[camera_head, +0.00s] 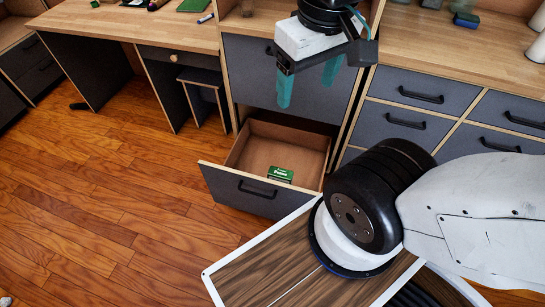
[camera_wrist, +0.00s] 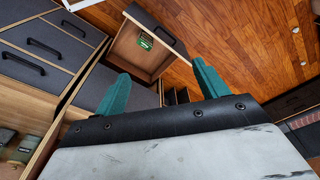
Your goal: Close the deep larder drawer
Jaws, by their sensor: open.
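The deep larder drawer (camera_head: 246,190) is pulled out at the bottom of the grey cabinet, with a black bar handle (camera_head: 257,190) on its front. A small green box (camera_head: 280,174) lies inside it. In the wrist view the open drawer (camera_wrist: 125,50) shows at the top, with the green box (camera_wrist: 145,41) in it. My gripper (camera_head: 308,87) has teal fingers, apart and empty, above the drawer and in front of the grey panel over it. The gripper (camera_wrist: 160,80) touches neither drawer nor handle. Part of the drawer's right side is hidden by my arm.
Shut grey drawers (camera_head: 422,96) with black handles stand to the right. A wooden counter (camera_head: 440,45) runs above them. A desk (camera_head: 130,22) and a small stool (camera_head: 203,80) are at the left. The wooden floor (camera_head: 110,190) left of the drawer is clear.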

